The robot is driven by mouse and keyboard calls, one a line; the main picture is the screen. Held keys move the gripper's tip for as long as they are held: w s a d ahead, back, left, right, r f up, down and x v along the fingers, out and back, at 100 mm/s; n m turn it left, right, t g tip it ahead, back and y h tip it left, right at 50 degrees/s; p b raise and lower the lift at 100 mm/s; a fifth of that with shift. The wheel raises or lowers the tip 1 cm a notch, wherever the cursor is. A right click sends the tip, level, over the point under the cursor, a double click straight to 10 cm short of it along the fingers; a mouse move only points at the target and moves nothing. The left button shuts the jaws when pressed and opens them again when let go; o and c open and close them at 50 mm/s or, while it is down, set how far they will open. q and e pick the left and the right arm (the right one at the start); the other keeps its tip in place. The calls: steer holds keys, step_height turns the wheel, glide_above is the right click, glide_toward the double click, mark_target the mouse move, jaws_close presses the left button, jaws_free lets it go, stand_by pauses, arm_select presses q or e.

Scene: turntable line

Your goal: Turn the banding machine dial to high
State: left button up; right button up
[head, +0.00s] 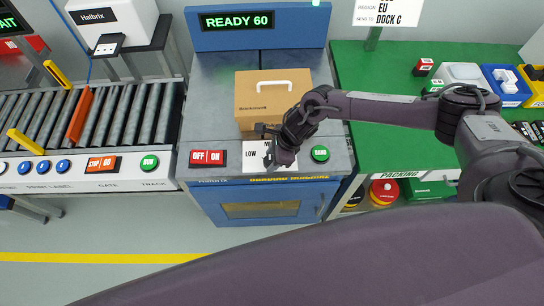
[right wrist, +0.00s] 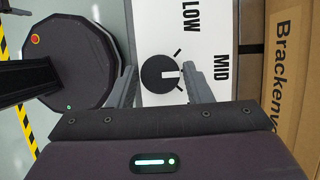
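The banding machine (head: 215,130) stands in the middle of the head view, its display (head: 237,21) reading READY 60. The dial panel (head: 250,155) is white and partly covered by my right gripper (head: 267,146). In the right wrist view the dial (right wrist: 158,73) is a black round knob. Its white mark points towards the MID label (right wrist: 222,68); the LOW label (right wrist: 191,18) also shows. The right gripper's fingers (right wrist: 159,70) are open, one on each side of the dial, with visible gaps. Any HIGH label is hidden behind the gripper. My left gripper is not in view.
A cardboard box (head: 265,90) sits on the machine close behind the panel. The red OFF/ON switch (head: 207,157) is left of the panel and the green BAND button (head: 320,154) right of it. A roller conveyor (head: 120,120) is at left, a green packing bench (head: 380,120) at right.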

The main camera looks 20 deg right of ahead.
steer(key=c, duration=0.6)
steer(key=shift+m, duration=0.4)
steer(key=m, duration=0.1)
steer(key=m+t+b, duration=0.1)
steer(key=m, duration=0.1)
steer(key=shift+s+a+m+t+h, duration=0.1)
steer(key=shift+m+t+h, duration=0.2)
steer(key=shift+r+m+t+h, duration=0.1)
steer(key=shift+m+t+h, duration=0.25)
steer(key=shift+m, duration=0.8)
steer(key=shift+m+t+h, duration=0.25)
steer(key=shift+m+h, duration=0.1)
steer(key=shift+m, duration=0.8)
steer(key=o, duration=1)
